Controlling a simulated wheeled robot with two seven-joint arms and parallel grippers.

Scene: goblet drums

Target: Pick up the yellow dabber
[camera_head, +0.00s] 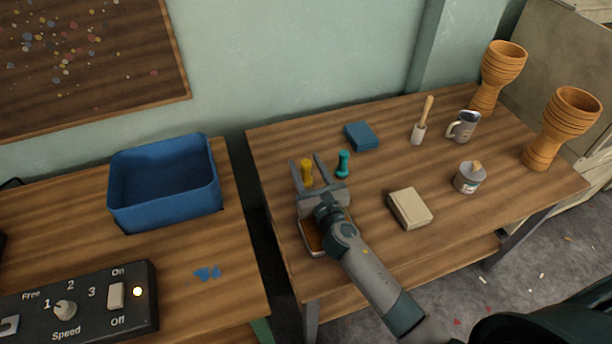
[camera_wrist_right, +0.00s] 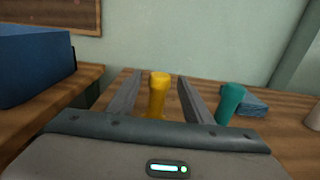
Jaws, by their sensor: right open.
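The yellow dabber (camera_head: 307,172) stands upright near the left end of the right-hand table. My right gripper (camera_head: 306,158) is open, with one finger on each side of the dabber. In the right wrist view, the yellow dabber (camera_wrist_right: 158,95) shows between the two fingers (camera_wrist_right: 157,88), with a visible gap to each. A teal dabber (camera_head: 343,164) stands just right of the gripper, outside its right finger. It also shows in the right wrist view (camera_wrist_right: 229,102). My left gripper is not in view.
A shallow tray (camera_head: 312,250) lies partly hidden under my right wrist. A blue block (camera_head: 361,136), a beige box (camera_head: 410,208), a can (camera_head: 469,177), a metal mug (camera_head: 463,126) and two goblet drums (camera_head: 563,127) stand rightward. A blue bin (camera_head: 165,183) is on the left table.

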